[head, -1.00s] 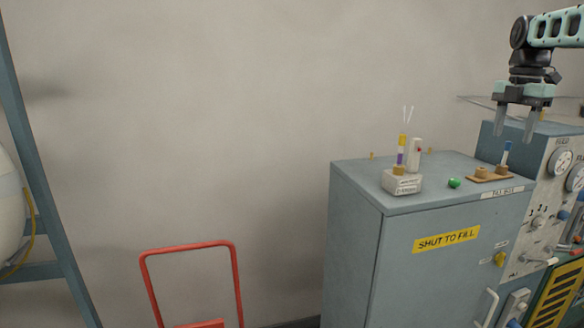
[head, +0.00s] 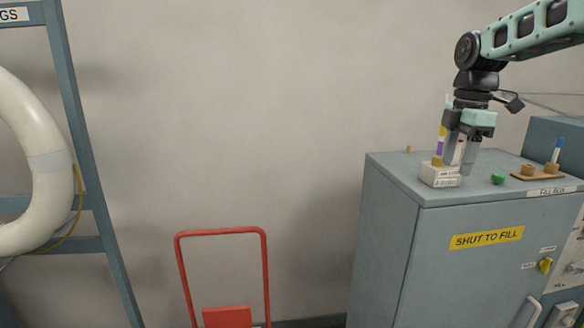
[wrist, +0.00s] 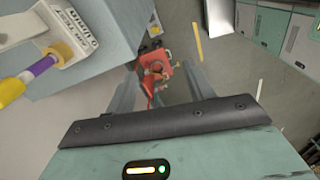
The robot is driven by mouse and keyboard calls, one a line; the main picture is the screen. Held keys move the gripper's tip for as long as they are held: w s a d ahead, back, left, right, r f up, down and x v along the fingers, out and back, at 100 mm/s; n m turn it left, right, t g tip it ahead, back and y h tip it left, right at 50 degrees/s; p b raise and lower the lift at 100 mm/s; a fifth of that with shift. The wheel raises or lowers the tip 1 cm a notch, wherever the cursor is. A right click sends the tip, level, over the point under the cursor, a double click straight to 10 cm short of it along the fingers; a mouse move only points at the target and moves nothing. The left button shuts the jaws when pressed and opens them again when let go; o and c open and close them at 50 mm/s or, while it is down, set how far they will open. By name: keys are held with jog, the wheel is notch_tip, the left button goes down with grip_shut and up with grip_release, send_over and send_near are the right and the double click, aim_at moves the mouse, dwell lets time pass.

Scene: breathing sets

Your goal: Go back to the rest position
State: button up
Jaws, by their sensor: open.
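My gripper (head: 459,158) hangs from my arm at the right of the head view, fingers pointing down and spread, with nothing seen between them. In the head view it overlaps the small white block (head: 440,180) and the purple-and-yellow tube (head: 439,147) on the blue-grey cabinet. I cannot tell there how far apart they are. In the wrist view my gripper (wrist: 158,88) has its fingers either side of a red object (wrist: 155,70) far below. The white block (wrist: 45,25) and the tube (wrist: 35,75) lie to its left, clear of the fingers.
The blue-grey cabinet (head: 400,235) carries a green piece (head: 498,179) and a wooden holder (head: 537,173) with a blue-capped tube (head: 557,151). A red hand-truck frame (head: 222,235) stands left of it. A blue rack (head: 92,175) with a white ring (head: 45,185) is at far left. Bare wall lies between.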

jog(key=s+a+f+m+b, duration=0.2)
jog(key=s+a+f, duration=0.4)
jog(key=a, duration=0.4)
jog(key=s+a+f+m+b, duration=0.2)
jog(key=s+a+f, duration=0.4)
jog(key=a, duration=0.4)
jog(key=s+a+f+m+b, duration=0.1)
jog(key=s+f, duration=0.4)
jog(key=s, duration=0.5)
jog(key=s+a+f+m+b, duration=0.2)
jog(key=s+f, duration=0.4)
jog(key=s, duration=0.5)
jog(key=shift+s+a+f+m, duration=0.25)
jog(key=shift+a+m, duration=0.3)
jog(key=shift+m, duration=0.55)
